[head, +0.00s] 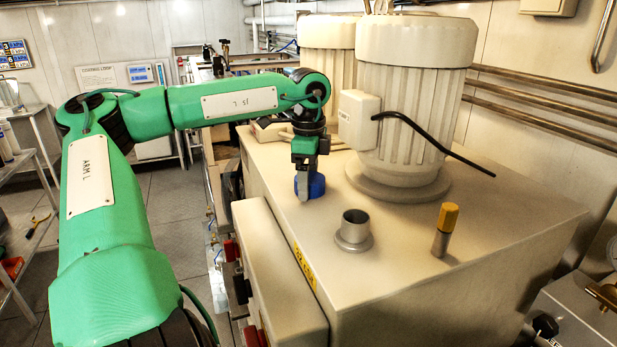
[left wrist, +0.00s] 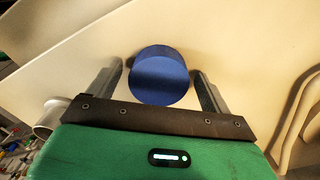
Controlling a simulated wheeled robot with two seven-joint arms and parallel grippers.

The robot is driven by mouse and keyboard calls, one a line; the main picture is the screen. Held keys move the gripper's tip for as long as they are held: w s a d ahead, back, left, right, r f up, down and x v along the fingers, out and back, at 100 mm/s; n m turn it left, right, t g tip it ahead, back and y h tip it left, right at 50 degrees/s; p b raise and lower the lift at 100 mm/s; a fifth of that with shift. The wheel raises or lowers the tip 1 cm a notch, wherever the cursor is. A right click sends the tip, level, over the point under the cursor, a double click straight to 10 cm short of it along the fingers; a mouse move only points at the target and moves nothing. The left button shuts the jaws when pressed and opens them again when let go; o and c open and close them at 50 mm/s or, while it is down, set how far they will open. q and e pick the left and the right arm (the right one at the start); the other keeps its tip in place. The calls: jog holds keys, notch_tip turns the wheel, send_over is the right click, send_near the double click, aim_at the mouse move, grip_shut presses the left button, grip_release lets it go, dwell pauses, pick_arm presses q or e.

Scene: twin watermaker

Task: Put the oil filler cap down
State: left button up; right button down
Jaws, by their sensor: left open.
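The oil filler cap is a blue round cap (head: 316,185) on the beige top of the machine housing (head: 400,222), left of the large ribbed motor. In the left wrist view the blue cap (left wrist: 159,76) sits between the two grey fingers, with a gap on each side. My left gripper (head: 303,186) is over the cap and open; it also shows in the left wrist view (left wrist: 160,85). The open filler neck (head: 354,230) stands on the housing top nearer the camera, uncovered. My right gripper is not in view.
A ribbed motor (head: 409,110) with a black cable stands behind the neck. A yellow-topped stick (head: 445,230) stands upright at the right of the housing top. A shelf cart (head: 28,215) stands at far left. The housing top between neck and stick is clear.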

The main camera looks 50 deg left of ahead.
pick_arm(q)
notch_tip(320, 180, up, 12)
jog(key=b, duration=0.3)
jog(key=shift+b, duration=0.4)
jog(key=shift+f, duration=0.15)
